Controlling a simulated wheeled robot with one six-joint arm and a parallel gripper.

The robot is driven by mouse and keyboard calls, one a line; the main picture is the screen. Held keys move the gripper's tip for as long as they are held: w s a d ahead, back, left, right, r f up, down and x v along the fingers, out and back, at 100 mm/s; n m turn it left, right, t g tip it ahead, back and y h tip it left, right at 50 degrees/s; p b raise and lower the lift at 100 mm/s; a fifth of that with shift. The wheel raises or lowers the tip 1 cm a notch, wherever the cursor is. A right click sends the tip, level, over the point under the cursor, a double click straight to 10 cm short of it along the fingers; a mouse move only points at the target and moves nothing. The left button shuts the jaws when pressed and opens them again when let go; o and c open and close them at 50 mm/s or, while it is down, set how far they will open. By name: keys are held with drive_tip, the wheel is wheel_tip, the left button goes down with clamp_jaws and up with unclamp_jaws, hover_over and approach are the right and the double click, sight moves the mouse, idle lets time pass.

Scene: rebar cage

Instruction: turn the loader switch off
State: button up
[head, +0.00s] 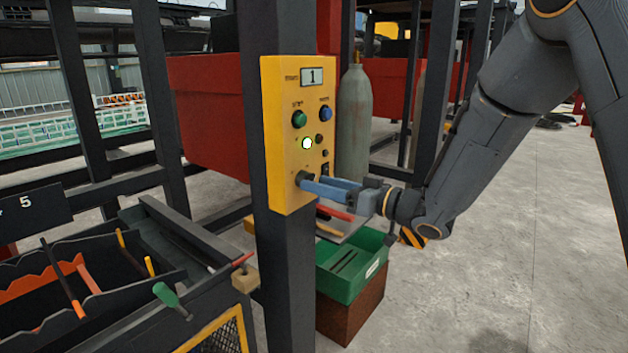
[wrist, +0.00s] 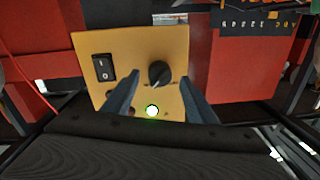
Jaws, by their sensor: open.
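The yellow control panel (head: 284,150) is on a dark post, and it fills the middle of the wrist view (wrist: 130,50). It has a black rotary knob (wrist: 159,74) and a black rocker switch (wrist: 103,67) marked I and O. The labels are too small to show which is the loader switch. My gripper (wrist: 160,76) is open, its blue fingers on either side of the knob in the wrist view. In the head view my gripper (head: 312,184) reaches the lower panel, partly covering the knob. Whether the fingers touch it cannot be told.
A round lamp (head: 307,143) on the panel glows, with a green button (head: 299,119) and a blue button (head: 326,114) above. A grey gas cylinder (head: 354,120) stands behind. A green bin (head: 350,268) is below my arm. Clear floor lies at right.

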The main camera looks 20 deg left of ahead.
drive_tip(key=shift+x, duration=1.3)
drive_tip(key=c, duration=1.1)
drive_tip(key=shift+o, duration=0.2)
